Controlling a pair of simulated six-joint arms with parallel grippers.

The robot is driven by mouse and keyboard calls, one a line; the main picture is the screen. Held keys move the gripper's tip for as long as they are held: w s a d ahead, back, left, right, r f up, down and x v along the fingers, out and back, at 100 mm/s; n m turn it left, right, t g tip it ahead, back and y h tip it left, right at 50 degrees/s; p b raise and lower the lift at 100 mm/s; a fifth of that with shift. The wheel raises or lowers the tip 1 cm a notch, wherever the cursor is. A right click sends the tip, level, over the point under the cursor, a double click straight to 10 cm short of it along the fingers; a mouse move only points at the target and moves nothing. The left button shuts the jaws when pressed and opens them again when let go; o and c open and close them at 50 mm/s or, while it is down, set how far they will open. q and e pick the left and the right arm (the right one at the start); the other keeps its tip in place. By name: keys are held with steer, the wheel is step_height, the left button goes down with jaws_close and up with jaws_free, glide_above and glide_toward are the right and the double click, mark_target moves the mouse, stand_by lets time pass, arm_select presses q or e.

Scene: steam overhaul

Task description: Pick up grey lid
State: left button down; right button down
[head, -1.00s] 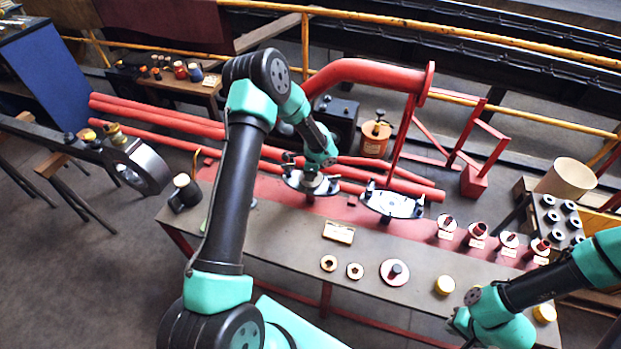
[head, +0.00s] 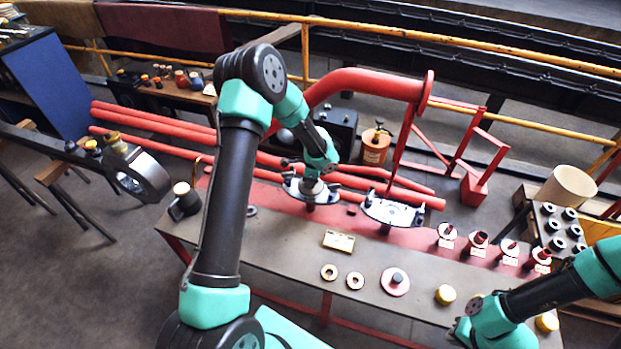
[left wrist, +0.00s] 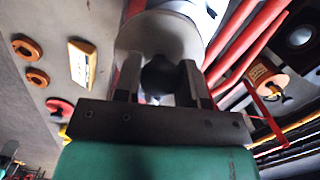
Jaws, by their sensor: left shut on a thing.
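In the left wrist view, a dark rounded knob (left wrist: 158,76) stands on a pale grey round lid (left wrist: 150,30). The two fingers of my left gripper (left wrist: 160,84) are shut on the knob from both sides. In the head view, my left gripper (head: 311,186) is at the far side of the bench, over a pale oval fitting (head: 296,187); the lid is mostly hidden there by the gripper. I cannot tell whether the lid touches what is below it. My right gripper (head: 462,332) is at the lower right, and its fingers are too hidden to read.
A second pale oval fitting (head: 394,213) stands just right of my left gripper. Several red-topped pieces stand at the bench's right, with rings and a flanged disc (head: 395,281) in front. A large red pipe (head: 370,80) rises behind.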

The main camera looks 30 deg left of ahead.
arm_select(q)
steer(key=s+d+r, duration=0.1)
steer(key=s+d, duration=0.6)
steer(key=s, duration=0.4)
steer(key=shift+s+r, duration=0.2)
steer(key=shift+s, duration=0.15)
steer(key=shift+d+f, duration=0.1)
